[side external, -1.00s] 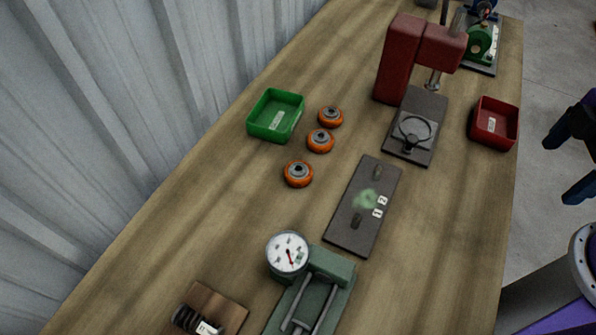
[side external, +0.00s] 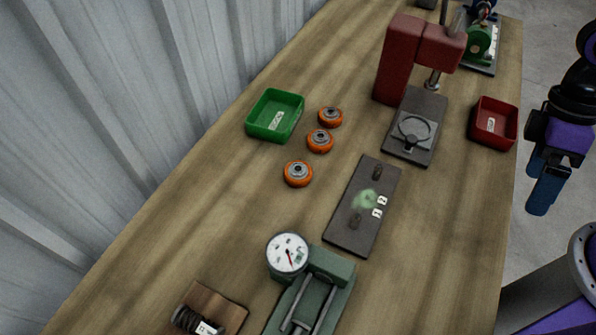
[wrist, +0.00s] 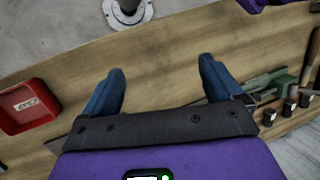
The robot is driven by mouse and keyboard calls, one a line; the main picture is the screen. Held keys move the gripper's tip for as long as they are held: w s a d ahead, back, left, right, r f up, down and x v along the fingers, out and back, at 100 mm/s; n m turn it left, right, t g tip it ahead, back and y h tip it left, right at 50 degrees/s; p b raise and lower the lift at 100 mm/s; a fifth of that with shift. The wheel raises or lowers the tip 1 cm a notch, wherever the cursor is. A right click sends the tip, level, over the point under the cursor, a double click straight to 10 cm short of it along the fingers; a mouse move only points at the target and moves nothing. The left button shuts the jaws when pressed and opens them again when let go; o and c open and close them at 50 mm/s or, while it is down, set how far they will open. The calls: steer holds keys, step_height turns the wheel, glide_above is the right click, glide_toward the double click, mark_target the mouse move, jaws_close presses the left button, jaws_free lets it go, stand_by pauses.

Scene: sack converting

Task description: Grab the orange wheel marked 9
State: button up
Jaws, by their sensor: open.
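My gripper (side external: 541,188) is at the right, beyond the bench's right edge and well apart from the wheels. In the wrist view its two blue fingers (wrist: 161,70) are spread with nothing between them. No wheel shows in the wrist view.
A green tray (side external: 290,104) stands left of the wheels, a dark plate (side external: 345,229) right of them. A red press (side external: 396,62) and red tray (side external: 509,111) stand farther back. A dial gauge (side external: 287,253) on a green fixture is in front. Bare wood surrounds the wheels.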

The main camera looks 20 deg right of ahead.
steer(key=w+a+m+g+y, duration=0.2)
steer(key=a+m+g+y, duration=0.15)
steer(key=a+m, duration=0.5)
steer(key=m+t+y, duration=0.9)
steer(key=m+t, duration=0.1)
steer(key=m, duration=1)
glide_above(303, 168)
steer(key=d, duration=0.3)
step_height(303, 168, down, 8)
steer(key=shift+s+d+f, duration=0.1)
steer(key=shift+s+f, duration=0.05)
steer(key=shift+f, duration=0.65)
steer(key=shift+s+d+f, duration=0.1)
steer(key=shift+s+f, duration=0.05)
steer(key=shift+f, duration=0.7)
steer(key=shift+s+d+f, duration=0.1)
steer(key=shift+s+f, duration=0.05)
steer(key=shift+f, duration=0.65)
step_height(303, 168, down, 2)
steer(key=shift+f, duration=0.1)
steer(key=shift+x, duration=1.15)
steer(key=shift+w+a, duration=0.1)
steer(key=shift+a, duration=0.25)
